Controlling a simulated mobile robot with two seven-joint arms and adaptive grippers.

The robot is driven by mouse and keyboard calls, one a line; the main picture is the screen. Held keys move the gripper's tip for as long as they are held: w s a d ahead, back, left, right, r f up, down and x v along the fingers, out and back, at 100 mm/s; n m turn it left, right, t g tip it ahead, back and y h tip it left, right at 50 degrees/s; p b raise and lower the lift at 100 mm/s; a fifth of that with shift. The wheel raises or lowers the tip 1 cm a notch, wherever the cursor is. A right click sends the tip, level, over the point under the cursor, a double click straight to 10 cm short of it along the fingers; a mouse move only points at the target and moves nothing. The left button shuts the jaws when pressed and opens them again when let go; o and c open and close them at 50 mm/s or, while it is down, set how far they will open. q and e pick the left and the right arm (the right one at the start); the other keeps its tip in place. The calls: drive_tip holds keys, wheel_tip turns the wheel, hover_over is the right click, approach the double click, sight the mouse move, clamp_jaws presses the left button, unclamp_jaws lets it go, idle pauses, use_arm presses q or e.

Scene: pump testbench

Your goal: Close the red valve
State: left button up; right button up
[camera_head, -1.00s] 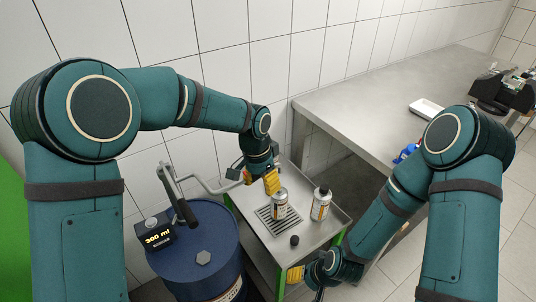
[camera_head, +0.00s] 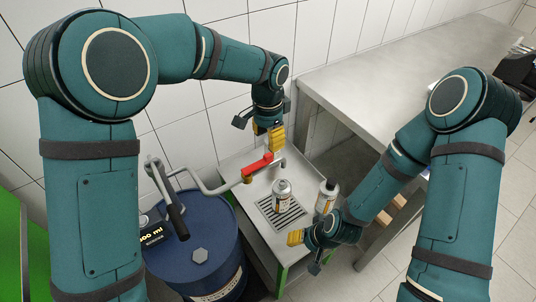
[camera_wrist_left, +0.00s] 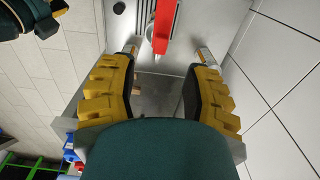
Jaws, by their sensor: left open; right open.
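The red valve handle (camera_head: 257,167) sits on the grey pipe above the metal bench, with a brass fitting at its lower left end. My left gripper (camera_head: 268,134) is open just above and behind the handle in the head view, apart from it. In the left wrist view, the red handle (camera_wrist_left: 164,28) lies ahead, between the lines of the two yellow fingers (camera_wrist_left: 160,75), with nothing held.
A blue drum (camera_head: 213,240) with a hand pump stands at left. A large metal table (camera_head: 400,75) is at the back right.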

sight(268, 155)
use_arm(q)
wheel_tip(268, 155, down, 7)
drive_tip(key=shift+f+b, duration=0.15)
drive_tip(key=shift+b, duration=0.15)
drive_tip(key=shift+o, duration=0.2)
clamp_jaws()
